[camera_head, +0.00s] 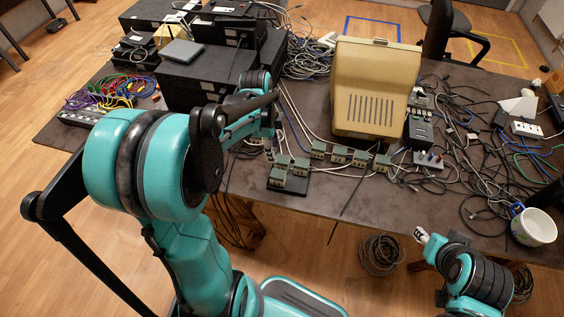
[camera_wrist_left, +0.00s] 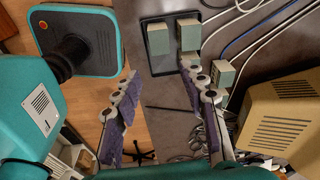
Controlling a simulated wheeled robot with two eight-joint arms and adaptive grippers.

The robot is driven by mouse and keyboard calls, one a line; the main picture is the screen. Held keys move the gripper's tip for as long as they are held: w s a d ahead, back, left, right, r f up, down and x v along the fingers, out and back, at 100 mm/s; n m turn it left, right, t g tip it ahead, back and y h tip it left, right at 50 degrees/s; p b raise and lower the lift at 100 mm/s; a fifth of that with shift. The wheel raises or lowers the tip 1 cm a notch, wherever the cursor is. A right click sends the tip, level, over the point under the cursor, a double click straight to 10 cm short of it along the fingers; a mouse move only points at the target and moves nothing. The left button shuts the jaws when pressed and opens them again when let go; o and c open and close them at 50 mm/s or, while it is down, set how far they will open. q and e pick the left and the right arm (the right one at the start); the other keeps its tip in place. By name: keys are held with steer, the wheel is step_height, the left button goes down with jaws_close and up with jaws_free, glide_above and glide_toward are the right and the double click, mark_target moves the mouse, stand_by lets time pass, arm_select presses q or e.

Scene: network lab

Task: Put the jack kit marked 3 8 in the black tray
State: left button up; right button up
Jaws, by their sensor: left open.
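Several small grey-green jack kits stand on the table; their markings are too small to read, so I cannot tell which is 3 8. A row of them, including one jack kit (camera_head: 339,154), runs in front of the beige case. Others stand on or beside the black tray (camera_head: 290,187) near the table's front edge. My left gripper (camera_wrist_left: 158,72) is open and empty beside the tray. My right gripper (camera_head: 421,236) is in front of the table; its jaws are unclear.
A beige case (camera_head: 370,90) stands behind the kit row. Black boxes (camera_head: 205,75) are stacked at the left. Tangled cables (camera_head: 460,160) cover the right side, with a white mug (camera_head: 534,228) at the right edge. Thin cables run among the kits. Some bare tabletop shows in front of the row.

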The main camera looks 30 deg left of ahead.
arm_select(q)
steer(key=s+d+r+n+t+y, duration=0.1)
steer(key=s+d+r+n+t, duration=0.5)
steer(key=s+d+n, duration=0.4)
steer(key=d+r+n, duration=0.1)
steer(key=n, duration=0.3)
steer(key=shift+s+d+r, duration=0.15)
steer(key=shift+d+r, duration=0.05)
